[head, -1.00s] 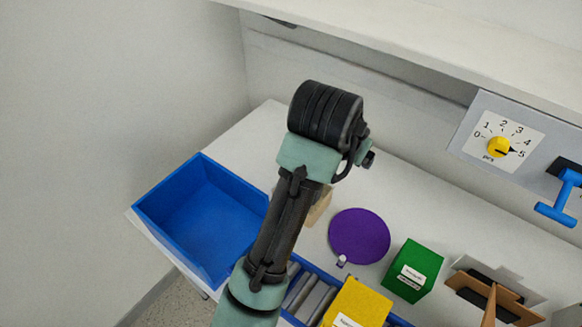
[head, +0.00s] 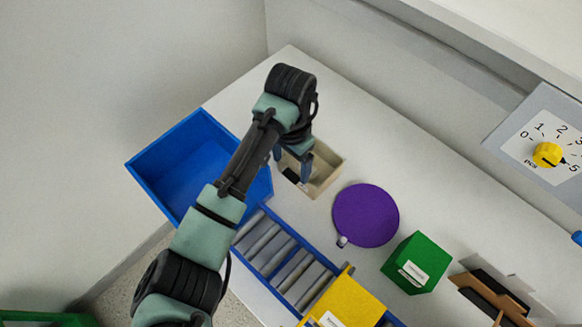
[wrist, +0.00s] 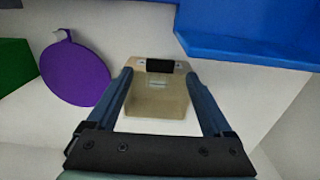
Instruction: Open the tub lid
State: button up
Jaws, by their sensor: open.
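A beige tub (head: 331,176) stands on the white table, right of the blue bin. In the wrist view the tub (wrist: 158,100) lies between my fingers in the picture, with a black handle-like piece (wrist: 160,66) at its far edge. Whether a lid covers its top is hard to tell. My gripper (head: 292,168) is open above the tub, fingers pointing down, and its fingers also show in the wrist view (wrist: 158,76). Nothing is between the fingertips that I can see them gripping. Part of the tub is hidden behind my arm in the head view.
A blue bin (head: 190,150) stands left, a roller track (head: 275,258) in front. A purple disc (head: 365,215), green box (head: 417,262), yellow box (head: 343,303) and brown carton (head: 488,290) lie rightward. The table behind the tub is clear.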

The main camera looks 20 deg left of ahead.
aim_at(291, 176)
jog(key=shift+f, duration=1.85)
jog(key=shift+w, duration=0.1)
grip_shut()
